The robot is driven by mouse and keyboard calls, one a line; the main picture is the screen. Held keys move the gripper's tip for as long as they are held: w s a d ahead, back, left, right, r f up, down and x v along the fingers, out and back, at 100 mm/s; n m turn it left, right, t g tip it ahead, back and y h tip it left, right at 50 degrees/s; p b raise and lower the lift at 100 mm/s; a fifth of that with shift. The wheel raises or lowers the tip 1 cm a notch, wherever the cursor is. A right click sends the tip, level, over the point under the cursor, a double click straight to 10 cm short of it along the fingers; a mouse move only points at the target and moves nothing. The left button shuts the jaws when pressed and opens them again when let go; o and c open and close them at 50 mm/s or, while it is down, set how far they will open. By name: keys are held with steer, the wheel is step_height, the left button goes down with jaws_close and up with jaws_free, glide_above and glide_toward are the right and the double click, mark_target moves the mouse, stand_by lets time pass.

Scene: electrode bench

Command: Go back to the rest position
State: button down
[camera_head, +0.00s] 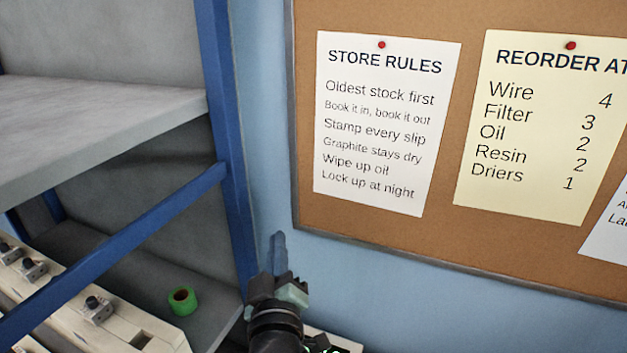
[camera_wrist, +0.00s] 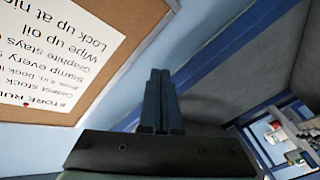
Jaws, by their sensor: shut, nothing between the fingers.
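My gripper (camera_head: 278,240) is at the bottom centre of the head view, pointing up in front of the blue wall. Its fingers are shut together with nothing between them. The wrist view also shows the closed fingers (camera_wrist: 160,75) against the light blue wall. No object touches the fingers. Part of my arm below the gripper is cut off by the bottom edge of the head view.
A blue-framed shelf rack (camera_head: 225,130) stands left of my gripper. A green tape roll (camera_head: 182,301) lies on a low grey shelf near a pale unit with knobs (camera_head: 120,320). A corkboard (camera_head: 390,232) with the store rules sheet (camera_head: 385,125) and reorder sheet (camera_head: 530,130) hangs to the right.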

steer(key=s+d+r+m+t+b, duration=0.1)
steer(key=s+d+r+m+t, duration=0.15)
steer(key=r, duration=0.75)
steer(key=s+d+r+m+t+b, duration=0.1)
steer(key=s+r+m+t, duration=0.15)
steer(key=r, duration=0.75)
steer(key=s+d+r+m+t+h+b, duration=0.1)
steer(key=s+d+r+m+t, duration=0.1)
steer(key=s+r, duration=1.2)
steer(key=shift+d+r+m+t+h, duration=0.2)
steer(key=shift+m+t+h, duration=0.1)
steer(key=shift+m+t, duration=0.5)
steer(key=shift+f, duration=0.1)
